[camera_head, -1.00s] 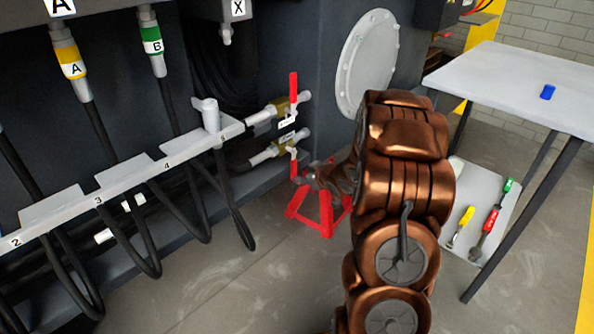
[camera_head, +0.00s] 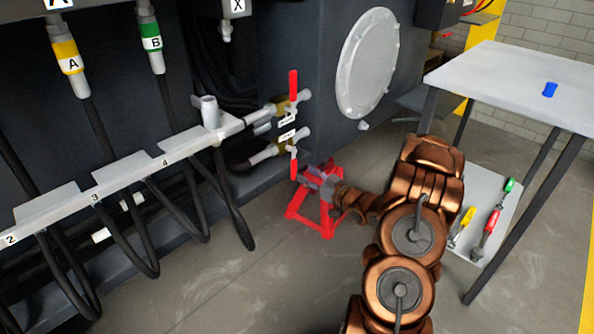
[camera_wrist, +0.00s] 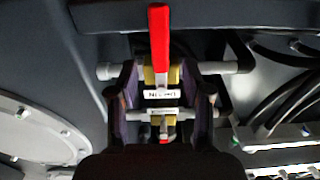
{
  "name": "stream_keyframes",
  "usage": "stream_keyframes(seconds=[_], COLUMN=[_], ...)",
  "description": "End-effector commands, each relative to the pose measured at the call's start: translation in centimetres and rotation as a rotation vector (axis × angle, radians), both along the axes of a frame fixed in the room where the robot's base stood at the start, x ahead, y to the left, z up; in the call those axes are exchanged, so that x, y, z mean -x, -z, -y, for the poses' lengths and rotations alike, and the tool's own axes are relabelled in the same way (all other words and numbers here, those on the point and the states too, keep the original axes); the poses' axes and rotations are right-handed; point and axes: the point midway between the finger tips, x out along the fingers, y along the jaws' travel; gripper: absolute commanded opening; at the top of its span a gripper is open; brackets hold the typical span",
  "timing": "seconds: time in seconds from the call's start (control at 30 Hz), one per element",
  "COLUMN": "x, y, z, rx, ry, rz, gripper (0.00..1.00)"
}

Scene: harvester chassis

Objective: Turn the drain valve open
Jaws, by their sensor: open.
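Two brass valves with red lever handles sit on the chassis wall. The upper lever (camera_head: 294,88) points up; the lower lever (camera_head: 293,164) hangs straight down. My gripper (camera_head: 305,177) is open and low beside the lower lever's end. The wrist view looks upside down. There my gripper (camera_wrist: 164,103) has a dark finger on each side of the valve area, and the nearer lever (camera_wrist: 159,45) stands out along the middle. Its white label (camera_wrist: 162,94) is too small to read surely. I cannot tell whether the fingers touch anything.
A round bolted cover (camera_head: 367,62) is right of the valves. Black hoses and a white numbered rail (camera_head: 130,175) are left. A grey table (camera_head: 510,80) stands right, with tools on its lower shelf (camera_head: 468,185).

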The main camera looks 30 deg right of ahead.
Motion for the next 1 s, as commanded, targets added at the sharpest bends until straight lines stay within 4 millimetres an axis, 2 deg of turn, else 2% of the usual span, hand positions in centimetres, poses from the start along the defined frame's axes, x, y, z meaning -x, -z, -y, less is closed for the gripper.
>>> stream_keyframes(seconds=[0.2,0.4,0.87,1.0], x=[-2.7,-4.5,-5.2,-5.2], y=[0.3,0.2,0.0,0.0], z=[-0.8,-1.1,-1.2,-1.2], rx=[0.0,0.002,0.0,0.0], ry=[-0.002,-0.002,0.001,0.001], rz=[0.0,-0.001,-0.002,-0.002], gripper=[0.49,0.49,0.49,0.35])
